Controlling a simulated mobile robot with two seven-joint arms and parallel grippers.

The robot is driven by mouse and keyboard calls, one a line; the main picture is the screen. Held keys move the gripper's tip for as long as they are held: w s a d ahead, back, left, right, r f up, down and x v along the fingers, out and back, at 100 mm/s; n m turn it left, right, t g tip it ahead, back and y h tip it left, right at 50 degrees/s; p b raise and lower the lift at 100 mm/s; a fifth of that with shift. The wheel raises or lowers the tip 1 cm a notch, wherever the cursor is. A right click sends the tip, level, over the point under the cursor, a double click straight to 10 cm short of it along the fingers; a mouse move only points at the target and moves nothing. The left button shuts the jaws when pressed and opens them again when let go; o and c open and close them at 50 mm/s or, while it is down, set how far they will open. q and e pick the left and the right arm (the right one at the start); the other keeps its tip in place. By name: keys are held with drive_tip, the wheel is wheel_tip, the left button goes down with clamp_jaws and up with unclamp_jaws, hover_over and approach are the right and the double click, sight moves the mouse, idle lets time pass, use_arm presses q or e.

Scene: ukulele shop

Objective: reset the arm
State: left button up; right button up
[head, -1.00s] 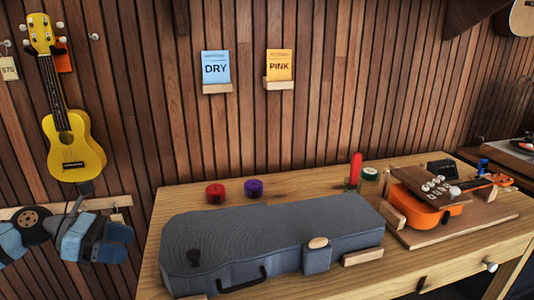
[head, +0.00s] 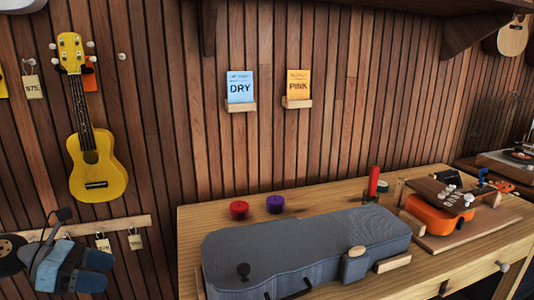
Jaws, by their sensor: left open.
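My left gripper (head: 92,270) is at the lower left of the head view, with blue and dark parts. It is open, and I see nothing held in it. It is in front of the wooden wall, left of the workbench (head: 195,225) and apart from it in the picture. My right gripper is not in view.
A grey ukulele case (head: 310,240) lies shut along the bench front. Red (head: 238,209) and purple (head: 275,204) round pots stand behind it. An orange ukulele (head: 440,218) lies at the right. A yellow ukulele (head: 92,175) hangs above my left gripper, over a tag rail (head: 125,226).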

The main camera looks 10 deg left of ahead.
use_arm(q)
drive_tip(key=s+d+f+n+t+y, duration=0.15)
drive_tip(key=f+n+t, duration=0.3)
drive_tip(key=n, duration=0.45)
drive_tip(key=d+f+n+t+y, duration=0.25)
drive_tip(key=f+n, duration=0.35)
drive_tip(key=n, duration=0.4)
drive_tip(key=s+d+f+n+t+y, duration=0.1)
drive_tip(key=d+f+n+t+y, duration=0.25)
drive_tip(key=n, duration=0.55)
drive_tip(key=s+d+f+n+g, duration=0.35)
drive_tip(key=d+f+n, duration=0.25)
drive_tip(key=d+n, duration=0.25)
drive_tip(key=s+d+f+n+g, duration=0.2)
drive_tip(key=s+d+f+n, duration=0.2)
drive_tip(key=d+f+n, duration=0.35)
wheel_tip(320, 180, up, 18)
drive_tip(key=a+y+p, duration=0.1)
drive_tip(key=p, duration=2.5)
drive_tip(key=shift+s+a+g, duration=0.25)
drive_tip(key=shift+s+g, duration=0.05)
drive_tip(key=shift+s, duration=0.1)
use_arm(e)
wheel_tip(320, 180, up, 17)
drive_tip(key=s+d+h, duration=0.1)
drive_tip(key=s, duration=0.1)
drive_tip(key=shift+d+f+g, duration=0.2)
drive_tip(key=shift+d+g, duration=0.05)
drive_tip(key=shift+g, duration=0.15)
